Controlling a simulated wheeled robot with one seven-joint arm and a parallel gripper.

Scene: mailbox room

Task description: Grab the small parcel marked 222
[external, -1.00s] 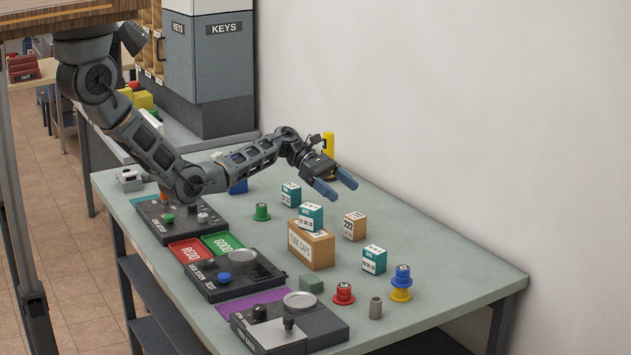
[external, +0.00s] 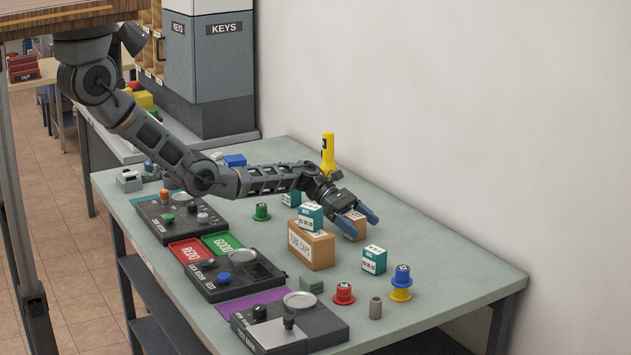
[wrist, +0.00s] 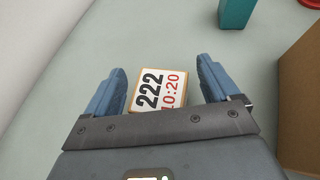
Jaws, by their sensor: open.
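The small parcel marked 222 (wrist: 157,90) is a tan box with a white label, "222" in black and "10:20" in red. In the wrist view it lies between the two blue fingers of my gripper (wrist: 163,88), with a gap on each side. In the external view my gripper (external: 362,222) is over the parcel (external: 352,229) at the middle of the table, its fingers open and hiding part of it. I cannot tell how far down the fingers reach beside it.
A larger TUBE CAPS box (external: 318,254) stands close by, with a teal-and-white box (external: 311,217) on top. Another teal-and-white box (external: 374,260) stands nearer the front. A yellow flashlight (external: 328,155) stands near the wall.

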